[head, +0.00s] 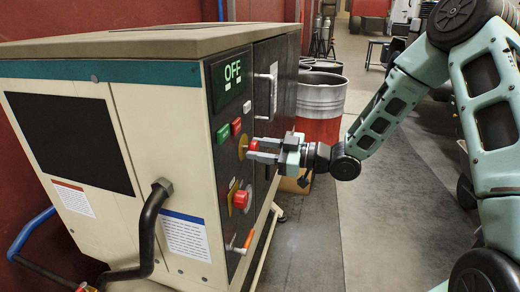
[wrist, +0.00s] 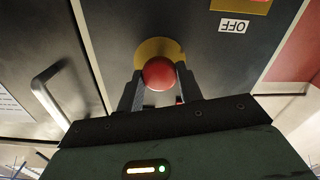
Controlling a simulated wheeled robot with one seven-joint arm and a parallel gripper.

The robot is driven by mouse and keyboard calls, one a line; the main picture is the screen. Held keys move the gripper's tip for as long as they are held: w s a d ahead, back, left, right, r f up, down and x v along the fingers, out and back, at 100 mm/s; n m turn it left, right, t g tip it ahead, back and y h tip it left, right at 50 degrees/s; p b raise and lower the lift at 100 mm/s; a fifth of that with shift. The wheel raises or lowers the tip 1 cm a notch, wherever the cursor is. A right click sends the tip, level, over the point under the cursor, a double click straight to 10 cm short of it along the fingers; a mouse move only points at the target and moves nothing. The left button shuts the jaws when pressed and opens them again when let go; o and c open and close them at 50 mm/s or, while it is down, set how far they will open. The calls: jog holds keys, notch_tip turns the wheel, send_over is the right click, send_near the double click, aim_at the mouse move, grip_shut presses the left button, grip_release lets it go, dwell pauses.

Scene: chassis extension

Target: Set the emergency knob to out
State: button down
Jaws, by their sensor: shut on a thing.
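The red emergency knob (head: 254,145) sits on a round yellow disc (head: 242,149) on the dark front panel of the machine. In the wrist view the red knob (wrist: 159,74) is between my two fingers, with the yellow disc (wrist: 153,46) behind it. My gripper (head: 255,151) reaches in from the right and is shut on this knob; it also shows in the wrist view (wrist: 159,84). The fingers hide the knob's sides. The lit display (head: 231,76) above reads OFF.
A second red knob (head: 241,199) on a yellow plate sits lower on the panel. A green button (head: 223,133) and a red button (head: 236,126) are up and left of my gripper. A metal handle (head: 268,92) sticks out above. A red-and-grey barrel (head: 322,100) stands behind.

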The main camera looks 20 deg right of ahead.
jog(key=shift+v, duration=0.8)
jog(key=c, duration=0.9)
grip_release()
jog(key=shift+d, duration=0.1)
jog(key=b+v, duration=0.3)
jog(key=v, duration=1.4)
jog(key=shift+s, duration=0.2)
